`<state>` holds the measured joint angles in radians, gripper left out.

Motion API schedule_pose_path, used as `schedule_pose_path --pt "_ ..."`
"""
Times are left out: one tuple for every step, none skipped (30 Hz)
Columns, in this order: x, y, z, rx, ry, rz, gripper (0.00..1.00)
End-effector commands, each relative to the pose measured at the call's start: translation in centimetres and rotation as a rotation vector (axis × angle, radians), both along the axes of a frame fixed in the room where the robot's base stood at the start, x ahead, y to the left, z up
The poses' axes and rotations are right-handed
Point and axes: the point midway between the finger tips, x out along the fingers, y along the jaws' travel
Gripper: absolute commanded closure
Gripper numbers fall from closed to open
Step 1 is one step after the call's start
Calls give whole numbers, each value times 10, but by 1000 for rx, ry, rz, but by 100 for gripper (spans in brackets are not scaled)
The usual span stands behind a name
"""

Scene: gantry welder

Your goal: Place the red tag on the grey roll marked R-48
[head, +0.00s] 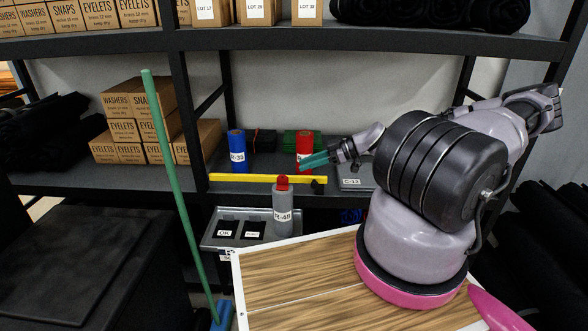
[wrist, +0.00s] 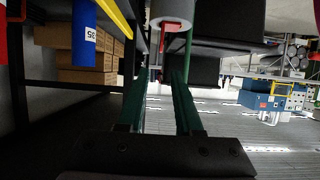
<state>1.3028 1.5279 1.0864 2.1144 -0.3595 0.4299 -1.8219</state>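The grey roll marked R-48 (head: 283,217) stands upright by the grey tray, below the shelf. The red tag (head: 282,182) sits at its top end. In the wrist view the grey roll (wrist: 173,12) is at the top edge, with the red tag (wrist: 178,25) against its end. My gripper (head: 303,163) is above and to the right of the roll in the head view, apart from the tag. Its green fingers, also in the wrist view (wrist: 162,76), are spread with nothing between them.
A blue roll (head: 237,150) and a red roll (head: 304,142) stand on the shelf. The grey tray (head: 212,238) holds black pieces. A green pole (head: 170,170) leans at left. A wooden top (head: 290,285) lies in front.

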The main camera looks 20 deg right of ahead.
Motion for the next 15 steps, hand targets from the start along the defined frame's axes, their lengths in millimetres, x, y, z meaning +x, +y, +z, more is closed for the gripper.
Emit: schedule_pose_path --pt "-3 -11 5 -1 -1 -4 66" --pt "-4 -17 7 -2 -2 -4 66" --pt "-7 -23 10 -2 -2 -2 66" --pt "-8 -27 12 -2 -2 -3 66" --pt "-10 -31 14 -1 -1 -3 66" --pt "-11 -36 16 -1 -1 -3 66" --pt "-12 -39 18 -1 -1 -3 66" --pt "-13 -42 19 -1 0 -1 66" --pt "-14 -45 20 -1 0 -1 66" --pt "-15 -46 21 -1 -1 -1 66" --pt "-15 -48 22 -1 -1 -1 66" --pt "-16 -49 23 -1 -1 0 66" --pt "-16 -50 23 0 -1 0 66" --pt "-16 -50 23 -1 -1 0 66" --pt "-17 -50 23 -2 2 3 66"
